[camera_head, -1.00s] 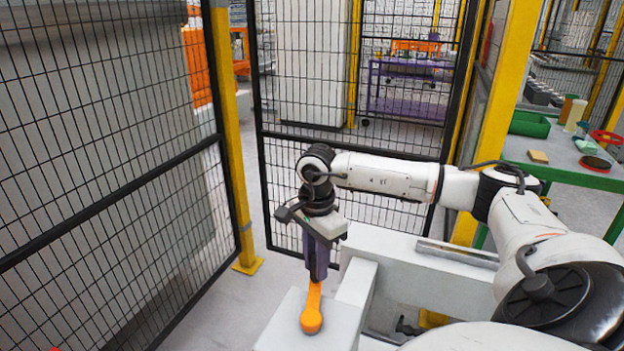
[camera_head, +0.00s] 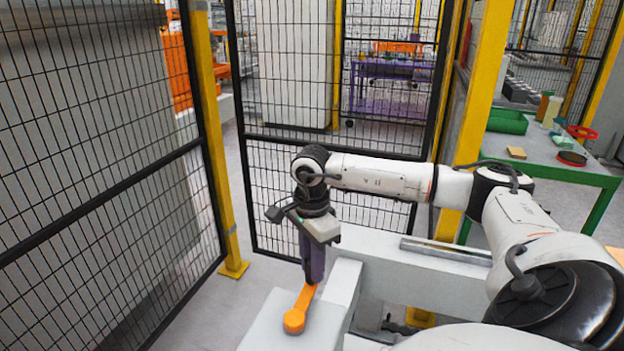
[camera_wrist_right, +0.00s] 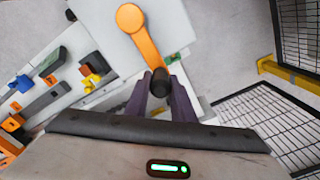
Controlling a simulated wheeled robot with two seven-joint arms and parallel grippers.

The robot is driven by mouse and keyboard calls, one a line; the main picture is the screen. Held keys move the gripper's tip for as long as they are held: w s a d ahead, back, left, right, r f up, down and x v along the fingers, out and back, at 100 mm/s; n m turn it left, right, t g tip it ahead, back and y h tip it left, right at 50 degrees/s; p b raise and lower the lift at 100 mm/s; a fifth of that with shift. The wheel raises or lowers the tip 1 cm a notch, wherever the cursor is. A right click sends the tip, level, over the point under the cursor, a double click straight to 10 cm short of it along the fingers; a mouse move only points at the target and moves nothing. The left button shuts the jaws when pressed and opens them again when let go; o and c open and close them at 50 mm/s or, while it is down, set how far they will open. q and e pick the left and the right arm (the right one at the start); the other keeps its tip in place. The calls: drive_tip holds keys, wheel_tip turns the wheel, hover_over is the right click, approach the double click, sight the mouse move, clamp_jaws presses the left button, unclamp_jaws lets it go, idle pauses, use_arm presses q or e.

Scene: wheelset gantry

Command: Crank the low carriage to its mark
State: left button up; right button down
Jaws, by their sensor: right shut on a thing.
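An orange crank arm (camera_head: 297,314) lies on top of a pale grey block at the bottom of the head view. It points away from me and slightly right from its round hub. My right gripper (camera_head: 312,279) reaches down onto its far end, its purple fingers hiding the handle. In the right wrist view the crank arm (camera_wrist_right: 143,42) runs down to a dark handle (camera_wrist_right: 160,82). My right gripper (camera_wrist_right: 161,96) is shut on that handle, one finger on each side. My left gripper is not in view. I cannot make out the low carriage or its mark for certain.
A mesh fence with a yellow post (camera_head: 222,180) stands left of and behind the crank. A green-framed table (camera_head: 560,165) with trays stands at right. In the wrist view, blue, yellow and orange parts (camera_wrist_right: 92,75) sit beside the block.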

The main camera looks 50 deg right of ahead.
drive_tip(key=c, duration=1.5)
unclamp_jaws()
drive_tip(key=shift+a, duration=0.1)
wheel_tip(320, 180, up, 10)
drive_tip(key=shift+r, duration=0.2)
